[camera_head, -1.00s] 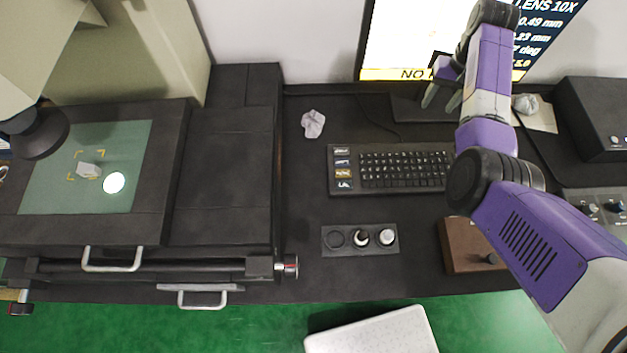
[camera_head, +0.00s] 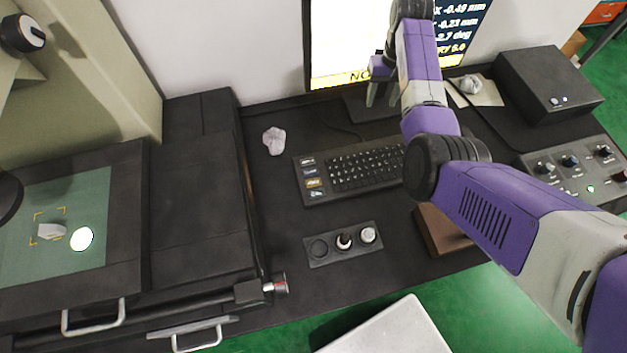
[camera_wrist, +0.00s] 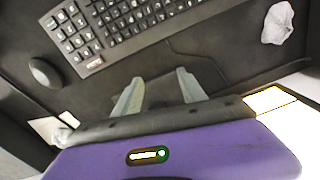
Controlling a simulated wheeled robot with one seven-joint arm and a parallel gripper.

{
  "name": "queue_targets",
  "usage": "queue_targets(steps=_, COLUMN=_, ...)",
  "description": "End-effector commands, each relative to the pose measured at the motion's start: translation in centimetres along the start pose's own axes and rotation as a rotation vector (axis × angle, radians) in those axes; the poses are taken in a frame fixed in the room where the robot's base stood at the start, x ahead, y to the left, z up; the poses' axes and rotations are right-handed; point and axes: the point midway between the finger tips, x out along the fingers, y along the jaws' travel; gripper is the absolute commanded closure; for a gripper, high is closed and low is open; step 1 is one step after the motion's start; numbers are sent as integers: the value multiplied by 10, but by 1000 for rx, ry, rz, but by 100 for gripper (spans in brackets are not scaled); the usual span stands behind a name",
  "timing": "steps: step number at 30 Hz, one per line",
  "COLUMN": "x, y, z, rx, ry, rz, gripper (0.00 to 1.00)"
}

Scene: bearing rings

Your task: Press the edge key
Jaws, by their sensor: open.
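A black keyboard (camera_head: 350,172) lies on the dark bench; it also shows in the wrist view (camera_wrist: 120,20). My gripper (camera_head: 381,98) is open and empty, beyond the keyboard's far side and in front of the monitor. In the wrist view both fingers (camera_wrist: 160,88) stand apart over bare bench, with no key between them. My arm hides the keyboard's right end.
The monitor (camera_head: 335,45) stands behind my gripper. Crumpled paper (camera_head: 274,140) lies left of the keyboard. A small panel with round controls (camera_head: 318,250) sits in front. A brown box (camera_head: 440,235) is partly behind my arm. A control box (camera_head: 570,162) is at right.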

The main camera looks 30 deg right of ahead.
Motion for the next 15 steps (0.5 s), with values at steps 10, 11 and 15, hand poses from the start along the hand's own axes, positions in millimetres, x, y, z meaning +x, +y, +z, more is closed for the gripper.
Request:
queue_targets(steps=10, x=0, y=0, z=0, rx=0, ry=0, rz=0, gripper=100)
queue_targets(steps=11, x=0, y=0, z=0, rx=0, ry=0, rz=0, gripper=100)
queue_targets(steps=15, x=0, y=0, z=0, rx=0, ry=0, rz=0, gripper=100)
